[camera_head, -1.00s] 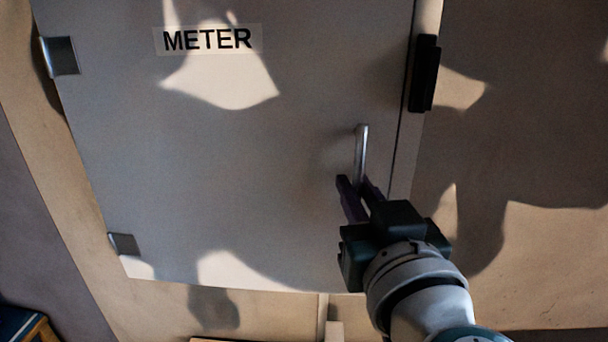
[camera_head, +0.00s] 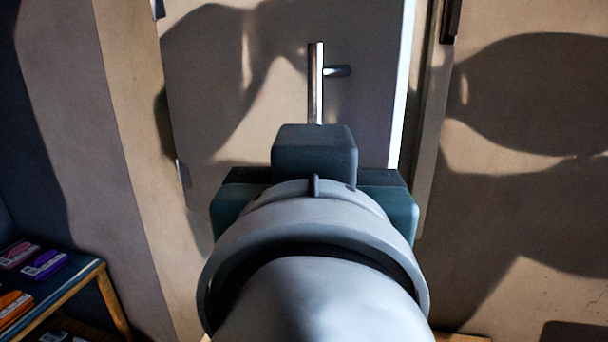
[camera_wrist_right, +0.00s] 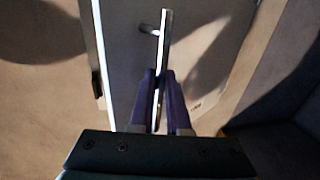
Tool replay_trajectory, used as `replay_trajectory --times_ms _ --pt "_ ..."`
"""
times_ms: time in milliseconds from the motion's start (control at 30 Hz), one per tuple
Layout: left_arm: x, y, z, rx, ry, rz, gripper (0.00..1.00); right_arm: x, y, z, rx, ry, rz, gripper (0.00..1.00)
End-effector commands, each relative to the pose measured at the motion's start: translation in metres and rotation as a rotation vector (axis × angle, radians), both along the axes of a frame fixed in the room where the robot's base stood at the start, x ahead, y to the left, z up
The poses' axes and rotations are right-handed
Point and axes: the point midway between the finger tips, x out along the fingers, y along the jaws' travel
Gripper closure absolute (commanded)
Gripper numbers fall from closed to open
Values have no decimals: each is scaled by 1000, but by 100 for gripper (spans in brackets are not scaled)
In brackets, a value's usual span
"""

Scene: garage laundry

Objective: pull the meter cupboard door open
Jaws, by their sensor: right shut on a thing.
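The pale meter cupboard door (camera_head: 370,110) stands a little open in the head view. Its bright right edge shows apart from the cupboard frame (camera_head: 428,120). The upright metal bar handle (camera_head: 315,80) is near that edge, with its upper mount visible. My right gripper (camera_head: 315,155) covers the lower handle, and its fingers are hidden there. In the right wrist view, the purple fingers of my right gripper (camera_wrist_right: 159,88) are shut on the handle (camera_wrist_right: 166,30), one on each side, in front of the door (camera_wrist_right: 125,60). My left gripper is in neither view.
A low table (camera_head: 85,285) with several small coloured packs, one of them purple (camera_head: 45,264), stands at the lower left. Bare wall (camera_head: 530,190) lies right of the cupboard. A dark latch piece (camera_head: 451,20) sits on the frame at the top.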

Motion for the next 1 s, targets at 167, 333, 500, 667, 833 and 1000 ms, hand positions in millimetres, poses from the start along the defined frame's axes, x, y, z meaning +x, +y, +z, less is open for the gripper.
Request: replay_trajectory --times_ms 167,333,500,667,833,1000 --pt "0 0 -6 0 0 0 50 4 7 -1 0 1 1 100" --pt "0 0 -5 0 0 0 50 4 8 -1 -1 2 2 100" --pt "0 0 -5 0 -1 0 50 4 8 -1 -1 3 3 100" --pt "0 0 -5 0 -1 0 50 4 8 -1 -1 2 3 68" --pt "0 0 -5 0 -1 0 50 4 7 -1 -1 2 2 55" --pt "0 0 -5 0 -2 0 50 4 7 -1 0 2 1 55"
